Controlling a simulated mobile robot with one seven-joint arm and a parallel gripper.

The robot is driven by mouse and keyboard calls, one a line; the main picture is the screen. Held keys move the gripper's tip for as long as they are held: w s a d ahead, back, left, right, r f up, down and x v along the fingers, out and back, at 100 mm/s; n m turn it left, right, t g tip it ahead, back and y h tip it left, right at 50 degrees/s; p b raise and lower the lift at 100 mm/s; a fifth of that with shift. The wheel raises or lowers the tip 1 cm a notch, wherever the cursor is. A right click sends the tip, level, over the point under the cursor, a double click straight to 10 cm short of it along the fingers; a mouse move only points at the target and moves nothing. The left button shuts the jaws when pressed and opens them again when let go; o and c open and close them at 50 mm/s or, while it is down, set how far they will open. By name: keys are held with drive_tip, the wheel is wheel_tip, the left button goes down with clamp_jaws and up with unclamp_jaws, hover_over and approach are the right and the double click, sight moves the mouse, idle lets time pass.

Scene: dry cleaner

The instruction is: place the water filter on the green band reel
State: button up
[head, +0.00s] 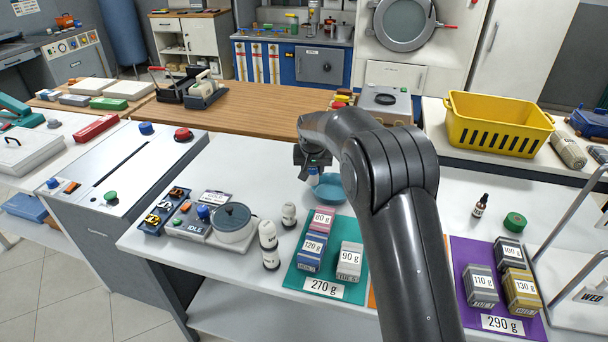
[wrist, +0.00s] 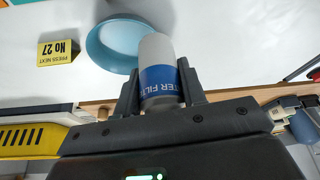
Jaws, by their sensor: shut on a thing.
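The water filter (wrist: 157,52), a white cylinder with a blue printed label, is between the two dark fingers of my gripper (wrist: 159,82) in the wrist view. My gripper is shut on it. In the head view my gripper (head: 308,172) hangs over the white counter beside the blue bowl, and the filter cannot be made out there. The green band reel (head: 515,221), a small green round piece, lies on the counter at the right in the head view. It is right of my arm and apart from my gripper, and does not show in the wrist view.
The blue bowl (head: 330,187) is close to my gripper. A dropper bottle (head: 480,206) stands left of the reel. A purple mat (head: 463,262) with several weight boxes lies in front of it. A yellow basket (head: 497,123) stands behind; a metal frame (head: 563,228) is at the right.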

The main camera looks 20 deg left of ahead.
drive_tip(key=shift+d+r, duration=0.3)
drive_tip(key=shift+d, duration=0.2)
drive_tip(key=w+d+m, duration=0.1)
drive_tip(key=w+d, duration=0.3)
drive_tip(key=d, duration=0.5)
drive_tip(key=w+d+m, duration=0.1)
drive_tip(key=w+d, duration=0.3)
drive_tip(key=d, duration=0.4)
wheel_tip(320, 180, up, 3)
drive_tip(key=m+h, duration=0.2)
drive_tip(key=m, duration=0.1)
hover_over(517, 214)
drive_tip(key=s+a, duration=0.1)
drive_tip(key=s, duration=0.1)
drive_tip(key=shift+m, duration=0.3)
drive_tip(key=shift+s+d+f, duration=0.1)
drive_tip(key=shift+d+f, duration=0.05)
drive_tip(key=shift+f, duration=2.45)
drive_tip(key=shift+s+d+f, duration=0.1)
drive_tip(key=shift+f, duration=2.5)
